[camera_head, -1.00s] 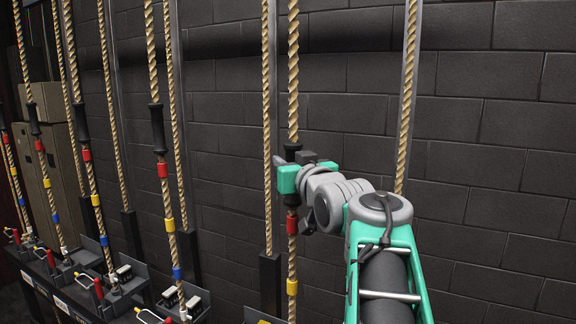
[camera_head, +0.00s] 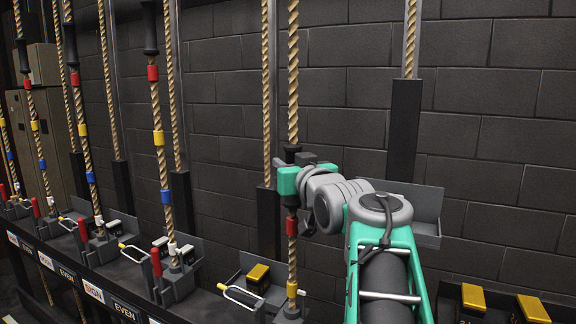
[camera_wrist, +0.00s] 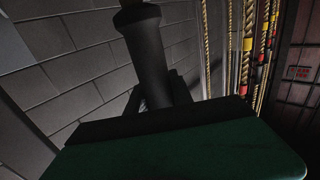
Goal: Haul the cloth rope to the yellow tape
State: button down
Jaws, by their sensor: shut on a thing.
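The rope that I hold (camera_head: 293,90) hangs near the picture's middle. My gripper (camera_head: 290,180) is shut on the black sleeve around this rope; a bit of sleeve shows above and below the jaws. The black sleeve (camera_wrist: 147,55) also fills the middle of the wrist view, with the dark green gripper body below it. Under the jaws, the rope carries a red tape (camera_head: 292,227) and lower a yellow tape (camera_head: 291,290), which is just above the rope's lock at the rail. I cannot read this rope's label.
Several similar ropes with red, yellow and blue tapes hang left, such as this one (camera_head: 158,120), each through a lock on the rail. A loop handle (camera_head: 240,296) and gold block (camera_head: 258,273) are beside my rope. Gold blocks (camera_head: 473,297) lie at right. The brick wall is behind.

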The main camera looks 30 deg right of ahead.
dwell(0.3)
jog(key=c, duration=1.1)
grip_release()
jog(key=shift+r, duration=0.1)
jog(key=shift+s, duration=0.1)
